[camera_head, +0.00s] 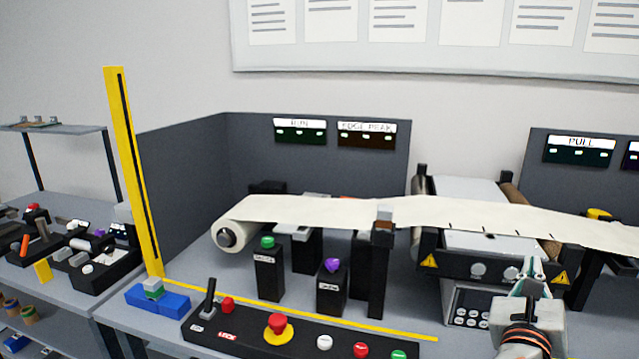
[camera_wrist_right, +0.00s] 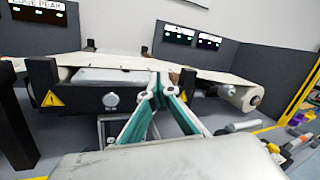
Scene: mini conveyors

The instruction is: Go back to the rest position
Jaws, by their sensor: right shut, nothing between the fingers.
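My right gripper (camera_head: 533,270) is at the lower right of the head view, in front of the roller machine (camera_head: 480,242). Its fingers are shut with nothing between them. In the right wrist view its green fingers (camera_wrist_right: 158,82) meet at the tips, in front of the machine's dark front panel and below the web. I cannot tell from these frames whether it touches the machine. My left gripper is not in view.
A cream web (camera_head: 310,212) runs from a roll at left across the machine. A control panel (camera_head: 290,338) with a lever and several buttons lies in front. A yellow post (camera_head: 128,170) stands at left. Two black button posts (camera_head: 268,275) (camera_head: 332,290) stand below the web.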

